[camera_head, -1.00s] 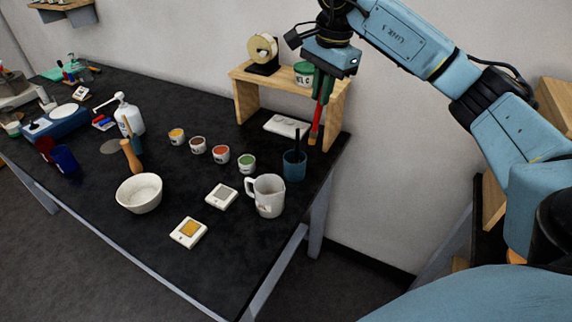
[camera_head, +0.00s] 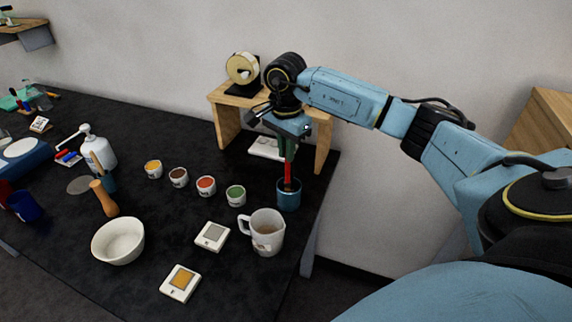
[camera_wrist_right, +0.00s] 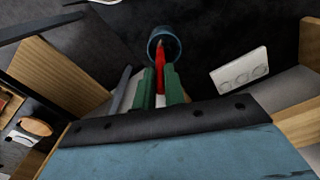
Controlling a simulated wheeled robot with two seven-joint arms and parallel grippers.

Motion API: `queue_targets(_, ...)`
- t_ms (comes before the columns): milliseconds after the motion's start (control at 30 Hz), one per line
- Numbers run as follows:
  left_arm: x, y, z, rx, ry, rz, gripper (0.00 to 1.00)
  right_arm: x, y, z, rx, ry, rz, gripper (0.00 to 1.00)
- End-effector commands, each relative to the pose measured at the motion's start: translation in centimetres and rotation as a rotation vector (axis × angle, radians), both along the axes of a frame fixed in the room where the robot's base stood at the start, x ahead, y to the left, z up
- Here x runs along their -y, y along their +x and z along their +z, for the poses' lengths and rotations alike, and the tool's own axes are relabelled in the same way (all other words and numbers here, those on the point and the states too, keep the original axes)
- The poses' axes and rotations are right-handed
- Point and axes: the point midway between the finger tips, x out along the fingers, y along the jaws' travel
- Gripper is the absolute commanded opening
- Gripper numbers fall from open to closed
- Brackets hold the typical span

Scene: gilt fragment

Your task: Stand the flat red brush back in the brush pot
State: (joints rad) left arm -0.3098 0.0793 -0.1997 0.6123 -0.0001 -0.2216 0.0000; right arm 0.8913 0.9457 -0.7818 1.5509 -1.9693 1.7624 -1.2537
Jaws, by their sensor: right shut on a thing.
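The flat red brush (camera_head: 288,172) is upright in my right gripper (camera_head: 288,152), which is shut on it. In the right wrist view the red brush (camera_wrist_right: 161,70) runs between the green fingers of the right gripper (camera_wrist_right: 159,85) toward the mouth of the blue brush pot (camera_wrist_right: 164,40). In the head view the brush's lower end is at the opening of the brush pot (camera_head: 289,197). I cannot tell how deep the tip is inside. A dark upright thing shows in the pot beside the brush. My left gripper is not in view.
A wooden stand (camera_head: 222,120) is behind the pot, with a tape roll (camera_head: 243,68) on top. A grey-white mug (camera_head: 266,232) stands in front of the pot. Several small paint cups (camera_head: 206,186) are to the left. The table's right edge is close.

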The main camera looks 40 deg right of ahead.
Motion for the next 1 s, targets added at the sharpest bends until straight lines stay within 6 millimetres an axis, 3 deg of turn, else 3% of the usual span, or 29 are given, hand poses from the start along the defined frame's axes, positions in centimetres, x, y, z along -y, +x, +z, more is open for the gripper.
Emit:
queue_targets(200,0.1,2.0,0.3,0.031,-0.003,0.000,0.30,0.0,0.0,-1.7,0.000,0.001,0.001,0.00)
queue_targets(433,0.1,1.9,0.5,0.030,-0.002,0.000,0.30,0.0,0.0,-4.8,-0.002,0.001,0.000,0.00)
queue_targets(833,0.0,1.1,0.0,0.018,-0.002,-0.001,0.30,0.0,0.0,-5.5,0.002,0.000,0.000,0.00)
queue_targets(867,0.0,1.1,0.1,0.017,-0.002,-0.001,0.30,0.0,0.0,-5.5,0.002,0.000,0.000,0.14)
queue_targets(1000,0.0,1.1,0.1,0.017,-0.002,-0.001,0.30,0.0,0.0,-5.4,0.002,0.000,0.000,0.32)
